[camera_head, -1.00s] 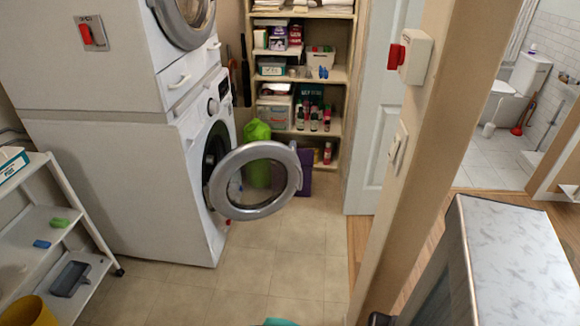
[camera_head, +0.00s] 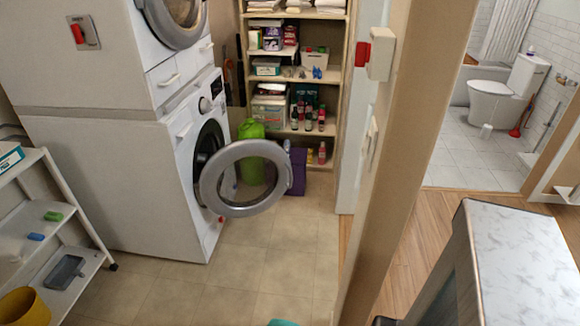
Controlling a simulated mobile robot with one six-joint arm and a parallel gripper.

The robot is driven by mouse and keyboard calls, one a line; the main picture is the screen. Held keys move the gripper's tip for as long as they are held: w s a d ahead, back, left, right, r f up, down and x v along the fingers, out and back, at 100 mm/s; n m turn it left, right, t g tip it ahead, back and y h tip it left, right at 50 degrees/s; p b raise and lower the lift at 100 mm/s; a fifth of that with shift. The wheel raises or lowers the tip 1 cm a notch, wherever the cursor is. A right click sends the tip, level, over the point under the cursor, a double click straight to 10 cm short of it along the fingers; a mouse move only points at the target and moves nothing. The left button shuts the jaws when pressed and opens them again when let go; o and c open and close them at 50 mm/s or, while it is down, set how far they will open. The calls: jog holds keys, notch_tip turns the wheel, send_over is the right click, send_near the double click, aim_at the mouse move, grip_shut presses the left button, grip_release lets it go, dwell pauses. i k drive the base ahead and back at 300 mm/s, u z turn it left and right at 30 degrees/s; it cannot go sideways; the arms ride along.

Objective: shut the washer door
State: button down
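The washer (camera_head: 185,205) is the white lower machine at the left, under a second machine with a round door. The washer door (camera_head: 213,203) is a grey ring with a clear middle. It stands wide open, swung out to the right of the dark drum opening (camera_head: 207,143). My gripper is not in view, so its state and its place relative to the door are hidden.
A shelf unit (camera_head: 332,88) with bottles and boxes stands at the back. A green bag (camera_head: 250,130) and a purple item (camera_head: 297,172) sit behind the door. A white cart (camera_head: 84,257) is at the left. A wall post (camera_head: 395,165) stands at right.

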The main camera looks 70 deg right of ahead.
aim_at(208, 193)
jog(key=k, duration=1.05)
jog(key=z, duration=0.5)
jog(key=i, duration=1.95)
jog(key=z, duration=0.25)
